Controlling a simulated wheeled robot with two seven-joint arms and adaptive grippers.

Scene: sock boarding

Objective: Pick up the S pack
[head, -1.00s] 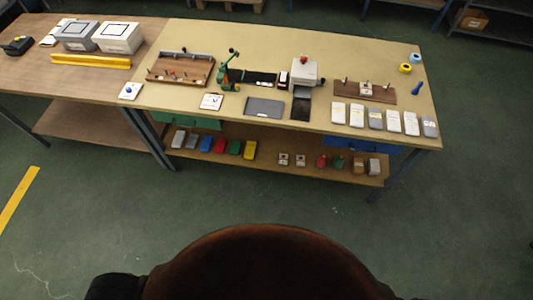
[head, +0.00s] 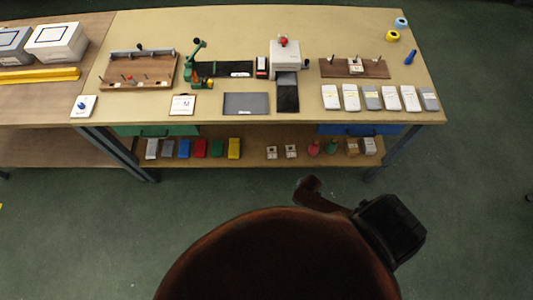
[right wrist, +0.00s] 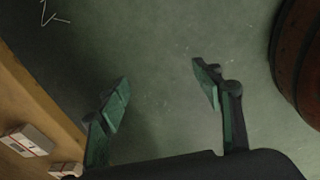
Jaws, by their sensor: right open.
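A row of flat packs, some white and some grey, lies along the front right of the bench top in the head view. It runs from a white pack (head: 330,97) to a grey pack (head: 429,99). Their labels are too small to read, so I cannot tell which is the S pack. My right gripper (right wrist: 160,78) is open and empty in the right wrist view, with green floor beyond its fingers. Two white items (right wrist: 28,140) (right wrist: 65,168) lie on a wooden surface at lower left there. My left gripper is not in view.
The bench (head: 300,115) also holds a wooden fixture (head: 137,72), a green hand press (head: 195,65), a white machine (head: 285,53) and a dark mat (head: 246,104). Its lower shelf (head: 250,157) carries coloured boxes.

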